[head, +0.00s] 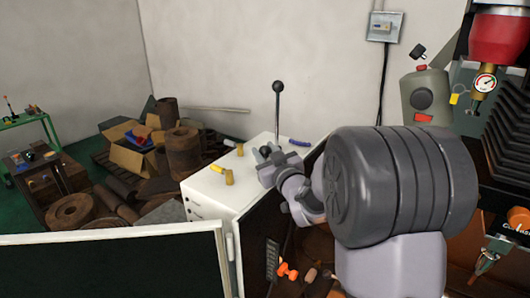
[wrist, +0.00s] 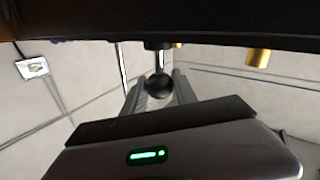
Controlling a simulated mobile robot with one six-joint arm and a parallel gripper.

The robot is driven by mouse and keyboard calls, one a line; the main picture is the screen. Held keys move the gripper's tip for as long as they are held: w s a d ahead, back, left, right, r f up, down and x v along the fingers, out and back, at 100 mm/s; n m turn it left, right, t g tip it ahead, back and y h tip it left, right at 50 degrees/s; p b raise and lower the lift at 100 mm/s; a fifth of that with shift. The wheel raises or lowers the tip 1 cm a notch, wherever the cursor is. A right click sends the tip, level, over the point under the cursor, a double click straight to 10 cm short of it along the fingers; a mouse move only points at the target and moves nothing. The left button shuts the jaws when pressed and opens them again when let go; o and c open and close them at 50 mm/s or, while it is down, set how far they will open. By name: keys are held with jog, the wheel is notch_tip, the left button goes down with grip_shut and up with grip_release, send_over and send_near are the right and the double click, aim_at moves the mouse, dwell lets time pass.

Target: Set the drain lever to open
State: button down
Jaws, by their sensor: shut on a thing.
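My gripper (head: 267,154) is over the top of a white cabinet (head: 208,188) in the head view. In the wrist view, my gripper (wrist: 159,96) has a finger on each side of a black ball knob (wrist: 158,86) on a short stem, and it is shut on this knob. In the head view my gripper hides this knob. A tall metal lever (head: 278,115) with a black ball on top stands upright just behind my gripper. I cannot read any label that tells which lever is the drain lever, nor its open position.
Yellow handles (head: 217,169) stand on the cabinet top to the left of my gripper. A blue handle (head: 299,142) lies to the right. A machine with a gauge (head: 485,83) is at the far right. A dark panel (head: 115,264) with a white edge stands in front.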

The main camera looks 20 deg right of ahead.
jog(key=shift+r, duration=2.85)
jog(key=c, duration=1)
grip_release()
jog(key=shift+s+f, duration=0.1)
jog(key=s, duration=1.7)
jog(key=shift+s+f, duration=0.1)
